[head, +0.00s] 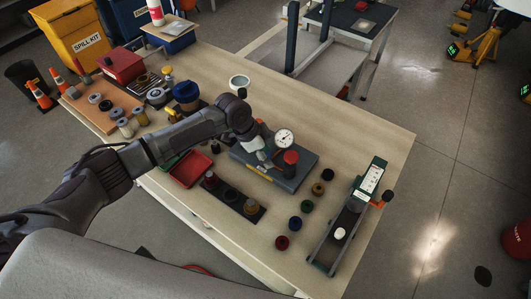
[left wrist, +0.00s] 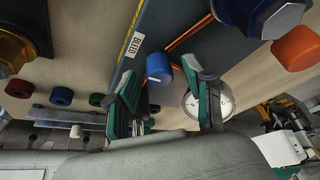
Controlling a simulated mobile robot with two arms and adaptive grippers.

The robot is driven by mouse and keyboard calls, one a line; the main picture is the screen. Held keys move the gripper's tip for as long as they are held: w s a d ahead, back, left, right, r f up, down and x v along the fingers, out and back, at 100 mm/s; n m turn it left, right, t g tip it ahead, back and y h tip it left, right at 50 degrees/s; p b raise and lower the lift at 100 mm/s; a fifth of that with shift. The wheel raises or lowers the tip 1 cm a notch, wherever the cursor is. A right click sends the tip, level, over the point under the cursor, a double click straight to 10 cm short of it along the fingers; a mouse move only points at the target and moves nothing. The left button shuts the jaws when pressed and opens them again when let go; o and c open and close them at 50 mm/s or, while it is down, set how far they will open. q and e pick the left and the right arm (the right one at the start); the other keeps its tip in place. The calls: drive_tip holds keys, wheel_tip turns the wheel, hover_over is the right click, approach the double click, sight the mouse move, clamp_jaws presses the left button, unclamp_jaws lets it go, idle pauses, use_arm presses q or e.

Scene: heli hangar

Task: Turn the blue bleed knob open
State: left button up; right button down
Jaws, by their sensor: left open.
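The blue bleed knob (left wrist: 158,68) shows in the left wrist view on a grey panel, near a white BLEED label (left wrist: 134,45). My left gripper (left wrist: 165,84) is open, with one green-edged finger on each side of the knob in the picture. I cannot tell whether either finger touches it. In the head view my left gripper (head: 262,158) is over the grey unit (head: 296,178) on the workbench, and the blue knob is not clearly visible there. A round white gauge (head: 284,139) stands beside the gripper; it also shows in the left wrist view (left wrist: 222,108). My right gripper is out of view.
A red-topped part (head: 291,158) stands on the unit close to the gripper. A red tray (head: 191,169) lies left of it. Several small coloured knobs and a metal frame (head: 328,245) are to the right. The workbench (head: 375,145) is clear at its far right.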

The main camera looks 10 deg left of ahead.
use_arm(q)
drive_tip(key=shift+c, duration=1.4)
clamp_jaws()
